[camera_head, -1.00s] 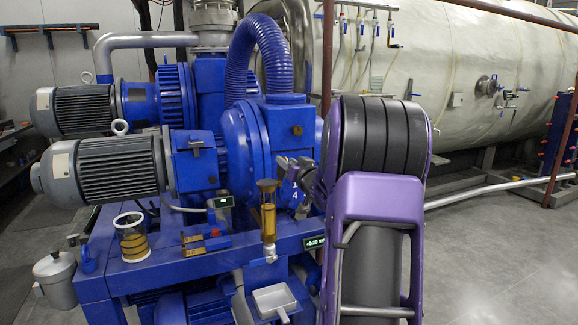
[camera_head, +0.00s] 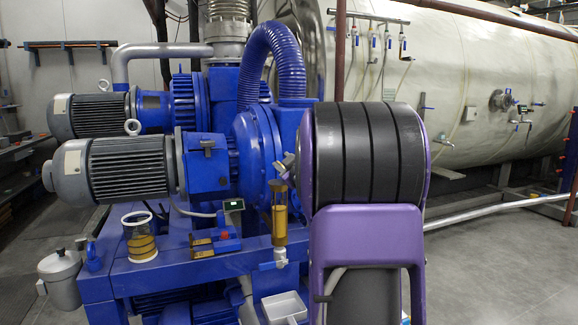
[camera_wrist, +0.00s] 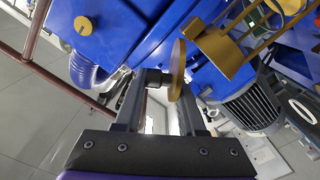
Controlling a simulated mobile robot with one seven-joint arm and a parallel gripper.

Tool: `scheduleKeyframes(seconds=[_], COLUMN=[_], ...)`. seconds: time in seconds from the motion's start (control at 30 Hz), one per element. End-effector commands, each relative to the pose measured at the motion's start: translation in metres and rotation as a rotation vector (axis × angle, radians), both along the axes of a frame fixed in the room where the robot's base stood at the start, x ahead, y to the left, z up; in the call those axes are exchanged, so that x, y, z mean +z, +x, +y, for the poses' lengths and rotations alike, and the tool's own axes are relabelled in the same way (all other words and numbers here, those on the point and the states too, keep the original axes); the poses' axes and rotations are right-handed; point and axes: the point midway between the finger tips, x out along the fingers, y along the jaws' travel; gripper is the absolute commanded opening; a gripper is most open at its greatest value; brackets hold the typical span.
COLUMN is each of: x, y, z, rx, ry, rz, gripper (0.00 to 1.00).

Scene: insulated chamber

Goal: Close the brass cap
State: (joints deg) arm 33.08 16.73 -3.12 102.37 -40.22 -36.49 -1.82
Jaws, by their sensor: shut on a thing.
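The brass cap (camera_wrist: 178,68) shows in the wrist view as a thin round disc seen nearly edge-on. It stands at an angle beside a square brass plate (camera_wrist: 224,52), apart from most of that plate. My gripper (camera_wrist: 170,86) is shut on the cap, with a dark pad on the disc's left side and the other finger on its right. In the head view the amber sight-glass column (camera_head: 280,222) stands at the front of the blue pump. My arm hides most of the gripper there, and the cap cannot be made out clearly.
Blue pump housing (camera_head: 255,150) and a grey motor (camera_head: 125,168) stand close behind and left of the column. A glass jar (camera_head: 139,235) and a white tray (camera_head: 284,307) are nearby. Open floor (camera_head: 480,270) lies to the right.

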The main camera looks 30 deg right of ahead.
Motion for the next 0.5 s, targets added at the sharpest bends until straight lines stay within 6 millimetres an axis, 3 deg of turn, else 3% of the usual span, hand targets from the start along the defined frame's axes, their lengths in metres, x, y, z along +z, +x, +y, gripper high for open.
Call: scheduleKeyframes(seconds=[0.5], x=[-0.011], y=[0.004], z=[0.018], rx=[-0.001], ry=[-0.393], rz=[0.094], gripper=[0.00])
